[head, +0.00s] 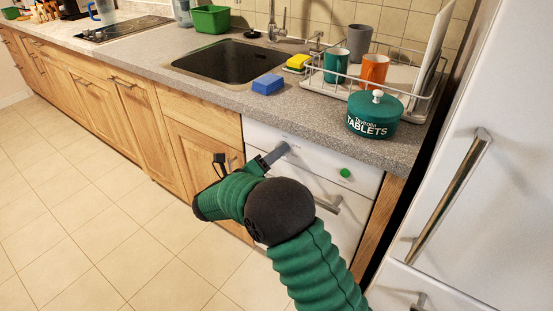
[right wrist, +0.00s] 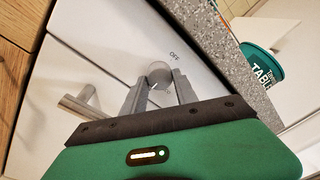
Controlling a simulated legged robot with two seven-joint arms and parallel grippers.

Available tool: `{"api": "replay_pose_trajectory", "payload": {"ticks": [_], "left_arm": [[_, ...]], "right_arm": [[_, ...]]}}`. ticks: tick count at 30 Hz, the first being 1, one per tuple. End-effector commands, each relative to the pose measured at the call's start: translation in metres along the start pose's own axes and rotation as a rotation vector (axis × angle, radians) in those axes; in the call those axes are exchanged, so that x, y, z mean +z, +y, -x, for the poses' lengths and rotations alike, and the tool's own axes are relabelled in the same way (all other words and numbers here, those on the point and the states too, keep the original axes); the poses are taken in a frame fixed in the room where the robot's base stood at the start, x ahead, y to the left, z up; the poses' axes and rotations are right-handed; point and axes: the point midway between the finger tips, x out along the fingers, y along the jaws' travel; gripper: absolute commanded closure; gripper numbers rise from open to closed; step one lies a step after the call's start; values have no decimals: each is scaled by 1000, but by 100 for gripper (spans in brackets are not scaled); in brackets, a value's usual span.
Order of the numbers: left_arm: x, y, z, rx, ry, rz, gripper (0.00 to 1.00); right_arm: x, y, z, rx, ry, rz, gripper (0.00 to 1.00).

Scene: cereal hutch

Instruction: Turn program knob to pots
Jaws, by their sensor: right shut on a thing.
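The program knob (right wrist: 159,75) is a round grey knob on the white front panel of the dishwasher (head: 310,166). The word OFF is printed on the panel beside it in the right wrist view. My right gripper (right wrist: 160,88) is shut on the knob, one finger on each side of it. In the head view my right gripper (head: 281,150) reaches the panel's left part, and the knob is mostly hidden there. Which way the knob points is not clear. My left gripper is not in view.
A green button (head: 345,173) is at the panel's right. The dishwasher handle (head: 328,204) is below. On the counter above are a green tablets tin (head: 374,115), a blue sponge (head: 267,84) and a dish rack (head: 425,97). A white fridge (head: 470,150) stands close at the right.

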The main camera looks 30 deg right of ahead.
Motion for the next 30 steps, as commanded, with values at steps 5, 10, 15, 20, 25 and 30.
{"api": "replay_pose_trajectory", "payload": {"ticks": [5,10,15,20,25,30], "left_arm": [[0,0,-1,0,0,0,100],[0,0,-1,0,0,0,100],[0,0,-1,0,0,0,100],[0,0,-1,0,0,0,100],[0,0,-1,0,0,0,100],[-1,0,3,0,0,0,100]], "right_arm": [[3,0,0,6,-8,-13,100],[4,0,0,5,-8,-13,100],[3,0,0,4,-7,-12,55],[2,-1,0,2,-4,-11,43],[2,-2,0,1,-3,-11,43],[2,-2,12,1,-4,-9,43]]}}
